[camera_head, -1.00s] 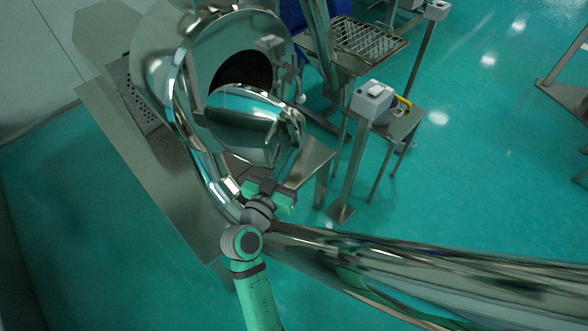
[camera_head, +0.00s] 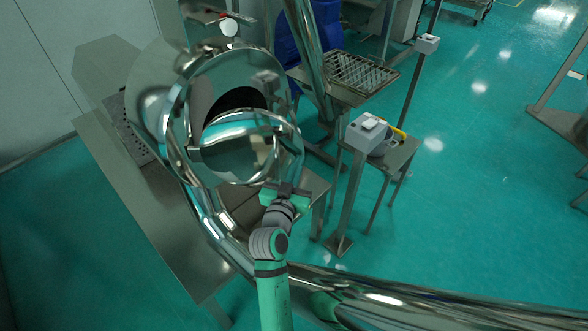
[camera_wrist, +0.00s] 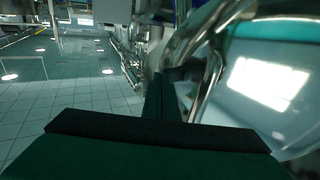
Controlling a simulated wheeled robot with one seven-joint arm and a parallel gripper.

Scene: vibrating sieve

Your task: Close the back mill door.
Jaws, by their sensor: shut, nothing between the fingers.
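The back mill door (camera_head: 232,158) is a polished, round metal lid. In the head view it stands partly open in front of the mill's round mouth (camera_head: 215,88), with a dark gap (camera_head: 236,99) showing above it. My gripper (camera_head: 286,188) is shut and empty at the door's lower right edge; whether it touches the door cannot be told. In the wrist view my gripper's fingers (camera_wrist: 168,92) point forward, and the shiny curved door (camera_wrist: 265,80) fills the right side, close beside them. The door's hinge is not clearly visible.
A thick shiny pipe (camera_head: 420,300) crosses the lower right, close to my arm. A small stand with a grey control box (camera_head: 367,133) is right of the mill, and a tray with a grate (camera_head: 358,72) is behind. Green floor (camera_head: 490,200) is free at right.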

